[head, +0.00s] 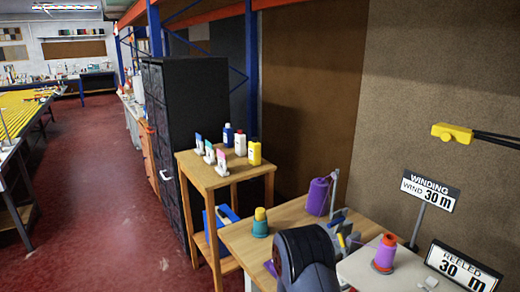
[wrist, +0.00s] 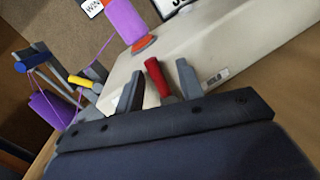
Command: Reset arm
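My gripper (wrist: 160,76) shows in the wrist view with its two grey fingers apart. A red handle-like part (wrist: 156,78) stands between them in the picture, with small gaps on both sides; I cannot tell its depth. In the head view my dark arm (head: 305,258) is low in the middle, over the front of the wooden table (head: 240,240), and hides the fingertips. A purple cone of thread on an orange-red base (head: 384,253) stands on the pale machine top (head: 360,268); it also shows in the wrist view (wrist: 125,20).
A purple spool (head: 318,196) stands behind a bracket with blue and yellow parts (head: 341,240). Signs read "WIND 30 m" (head: 430,191) and "REELED 30 m" (head: 462,268). The red floor beyond is clear.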

